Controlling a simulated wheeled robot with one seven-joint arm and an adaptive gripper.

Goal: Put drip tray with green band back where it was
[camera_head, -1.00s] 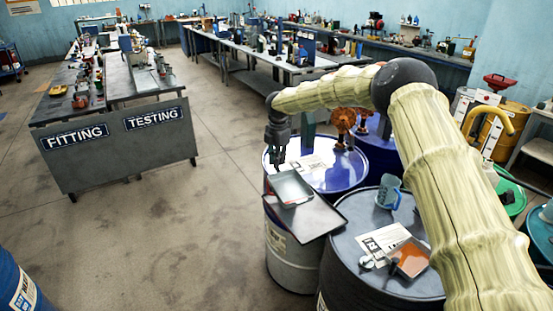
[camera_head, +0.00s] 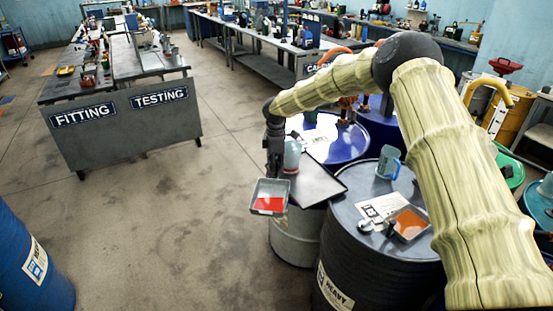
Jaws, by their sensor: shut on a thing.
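My gripper (camera_head: 273,172) points down and is shut on a small grey drip tray (camera_head: 257,209), apparently by its far edge. The tray has red in its bottom and hangs out over the left edge of the pale drum. No green band can be made out on it. Another small grey tray (camera_head: 428,226) with orange liquid lies on the dark drum (camera_head: 372,262) at the right. It shows no clear band either.
A flat dark tray (camera_head: 322,182) lies on top of the pale drum (camera_head: 296,237), with a bottle (camera_head: 292,156) near its back left. Open floor lies left.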

